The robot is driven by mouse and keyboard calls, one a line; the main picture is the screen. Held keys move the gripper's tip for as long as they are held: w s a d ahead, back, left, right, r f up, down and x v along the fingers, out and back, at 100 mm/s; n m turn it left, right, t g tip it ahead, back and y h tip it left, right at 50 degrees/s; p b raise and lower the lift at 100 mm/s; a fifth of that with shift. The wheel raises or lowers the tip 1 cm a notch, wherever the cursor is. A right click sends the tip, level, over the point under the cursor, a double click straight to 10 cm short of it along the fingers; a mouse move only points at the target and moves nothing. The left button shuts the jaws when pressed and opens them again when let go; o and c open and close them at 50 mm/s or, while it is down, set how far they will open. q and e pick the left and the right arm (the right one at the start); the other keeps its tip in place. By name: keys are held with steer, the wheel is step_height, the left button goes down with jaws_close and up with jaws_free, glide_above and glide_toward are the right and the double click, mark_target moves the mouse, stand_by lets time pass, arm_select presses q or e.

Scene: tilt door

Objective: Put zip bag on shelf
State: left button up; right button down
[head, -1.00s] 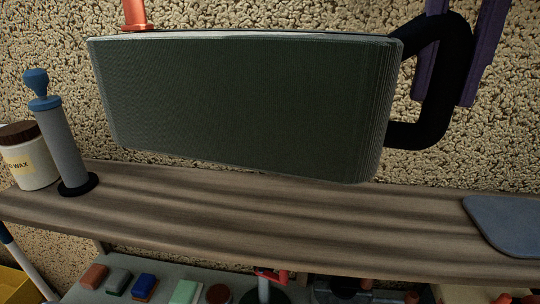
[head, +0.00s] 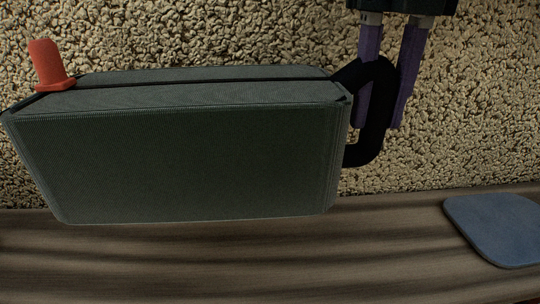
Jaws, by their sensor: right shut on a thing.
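The zip bag (head: 190,165) is a dark grey-green box-like case with a dark zip line along its top and a red tab (head: 50,66) at its top left. A black loop handle (head: 370,140) stands out from its right end. My right gripper (head: 386,112), with purple fingers, comes down from the top and is shut on the handle. The bag appears in front of and over the wooden shelf (head: 370,240); I cannot tell whether its underside touches the board. My left gripper is not in view.
A blue-grey flat piece (head: 500,228) lies on the shelf at the right. A rough stone-textured wall (head: 240,35) stands behind. The board between the bag and the blue-grey piece is clear.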

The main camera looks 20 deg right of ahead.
step_height(320, 180, down, 13)
steer(key=p, duration=0.2)
steer(key=shift+p, duration=0.3)
steer(key=shift+w+f, duration=0.1)
steer(key=shift+f, duration=0.3)
steer(key=c, duration=0.6)
jaws_free()
step_height(320, 180, up, 12)
steer(key=shift+r+b, duration=0.15)
steer(key=shift+b, duration=0.95)
